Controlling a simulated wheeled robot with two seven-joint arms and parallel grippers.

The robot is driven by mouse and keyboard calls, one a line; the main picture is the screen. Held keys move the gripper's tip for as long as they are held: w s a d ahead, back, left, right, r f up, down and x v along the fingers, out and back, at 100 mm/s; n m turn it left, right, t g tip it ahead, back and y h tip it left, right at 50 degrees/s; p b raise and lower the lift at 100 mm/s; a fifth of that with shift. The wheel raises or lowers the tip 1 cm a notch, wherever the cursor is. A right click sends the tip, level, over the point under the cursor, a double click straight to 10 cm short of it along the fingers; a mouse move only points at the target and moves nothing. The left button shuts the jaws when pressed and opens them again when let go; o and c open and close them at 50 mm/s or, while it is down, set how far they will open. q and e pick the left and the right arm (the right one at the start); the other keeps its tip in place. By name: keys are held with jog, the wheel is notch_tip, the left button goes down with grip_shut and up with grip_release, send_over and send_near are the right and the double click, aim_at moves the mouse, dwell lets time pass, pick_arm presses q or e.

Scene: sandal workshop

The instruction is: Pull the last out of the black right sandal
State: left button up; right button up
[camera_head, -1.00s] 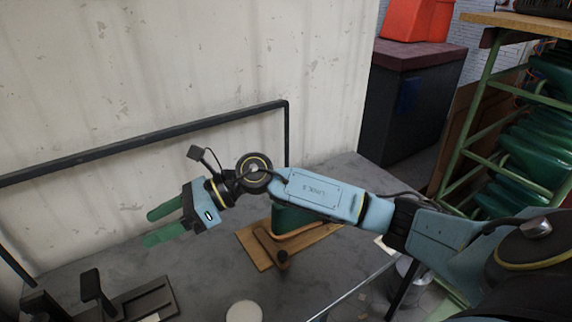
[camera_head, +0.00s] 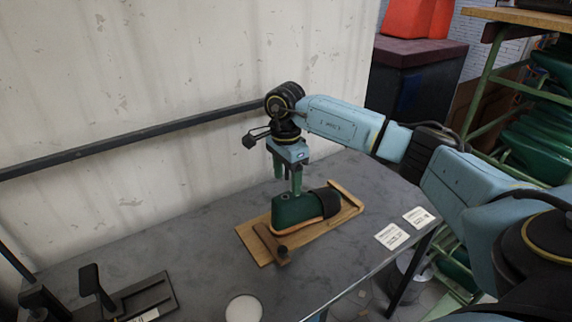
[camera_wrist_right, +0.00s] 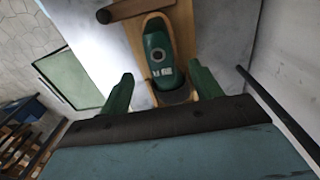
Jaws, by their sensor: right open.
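The green last (camera_head: 293,209) sits in the black right sandal (camera_head: 329,202), whose black strap and tan sole show. Both rest on a wooden board (camera_head: 248,237) on the grey table. In the right wrist view, the last (camera_wrist_right: 158,42) has a dark round hole and a small pale label on top, and the sandal's dark strap (camera_wrist_right: 176,95) crosses it near the gripper. My right gripper (camera_head: 287,182) points down over the last, open, its green fingers apart. In the wrist view the open fingers (camera_wrist_right: 162,88) are to either side of the last's line. The left gripper is not in view.
A wooden bar with a dark knob (camera_head: 282,250) lies across the board's near end. Two white cards (camera_head: 391,236) lie right of it. A white disc (camera_head: 243,308) and a black fixture (camera_head: 140,298) are at the front. A wall rail (camera_head: 130,143) runs behind.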

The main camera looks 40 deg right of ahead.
aim_at(287, 195)
notch_tip(287, 195, down, 4)
jog(key=shift+s+r, duration=0.1)
jog(key=shift+f+b, duration=0.5)
jog(key=shift+f, duration=1.8)
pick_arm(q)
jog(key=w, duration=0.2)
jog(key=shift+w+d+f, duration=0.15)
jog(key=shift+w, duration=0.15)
pick_arm(e)
jog(key=c, duration=1.3)
jog(key=o, duration=0.6)
jog(key=c, duration=0.4)
jog(key=shift+r, duration=0.15)
